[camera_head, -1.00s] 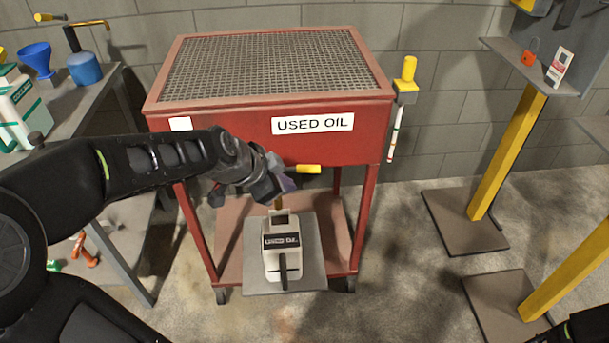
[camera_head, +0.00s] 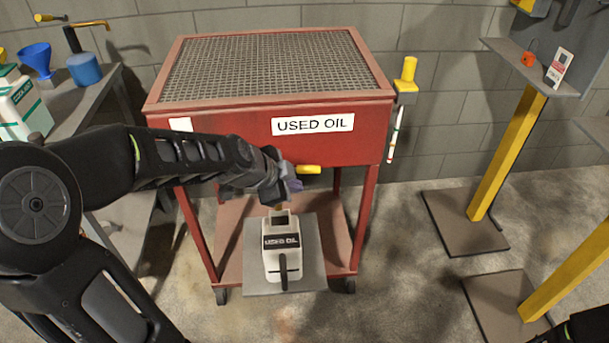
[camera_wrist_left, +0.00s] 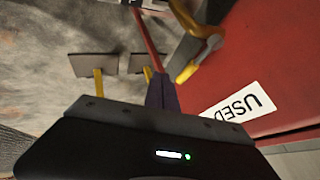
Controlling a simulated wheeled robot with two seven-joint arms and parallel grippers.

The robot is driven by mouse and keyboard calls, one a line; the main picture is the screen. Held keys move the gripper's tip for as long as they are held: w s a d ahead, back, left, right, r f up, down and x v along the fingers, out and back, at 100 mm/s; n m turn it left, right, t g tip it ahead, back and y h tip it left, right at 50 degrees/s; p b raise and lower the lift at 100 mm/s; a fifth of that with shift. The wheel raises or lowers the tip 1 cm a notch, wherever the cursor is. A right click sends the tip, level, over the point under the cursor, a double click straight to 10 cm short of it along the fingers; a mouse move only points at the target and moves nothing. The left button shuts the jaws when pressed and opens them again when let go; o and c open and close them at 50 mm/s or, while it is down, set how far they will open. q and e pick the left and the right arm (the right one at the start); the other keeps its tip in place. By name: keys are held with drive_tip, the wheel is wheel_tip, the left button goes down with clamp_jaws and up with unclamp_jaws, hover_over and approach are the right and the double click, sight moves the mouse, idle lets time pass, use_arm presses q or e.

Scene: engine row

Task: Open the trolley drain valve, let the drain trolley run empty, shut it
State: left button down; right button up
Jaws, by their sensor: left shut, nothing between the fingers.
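The red drain trolley (camera_head: 225,148), labelled USED OIL, has a mesh top. Its yellow valve lever (camera_head: 308,169) points right, roughly level, below the front edge; in the left wrist view the lever (camera_wrist_left: 187,73) shows beside a brass-coloured pipe (camera_wrist_left: 196,22). My left gripper (camera_head: 292,187) is shut and empty, just below and left of the lever, apparently apart from it. Its purple fingers also show in the left wrist view (camera_wrist_left: 162,92). A white USED OIL jug (camera_head: 282,262) stands below. A brownish bit shows above its mouth; I cannot tell whether it is spout or oil. The left arm hides the valve body.
A grey plate (camera_head: 312,262) lies under the jug. A gauge tube (camera_head: 395,135) is on the trolley's right side. A workbench (camera_head: 92,100) with a blue funnel (camera_head: 36,60) stands left. Yellow posts (camera_head: 505,155) stand right, with open floor between.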

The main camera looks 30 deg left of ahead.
sight(309, 170)
use_arm(q)
drive_tip(key=w+a+f+p, duration=0.1)
drive_tip(key=w+f, duration=0.2)
drive_tip(key=w, duration=0.4)
drive_tip(key=shift+f+p, duration=0.3)
drive_tip(key=shift+p, duration=0.1)
drive_tip(key=shift+w, duration=0.15)
drive_tip(key=b, duration=0.1)
drive_tip(key=w+b, duration=0.1)
drive_tip(key=shift+w+a+f+b, duration=0.1)
drive_tip(key=shift+w+a+b, duration=0.2)
drive_tip(key=shift+b, duration=0.1)
drive_tip(key=shift+r, duration=0.35)
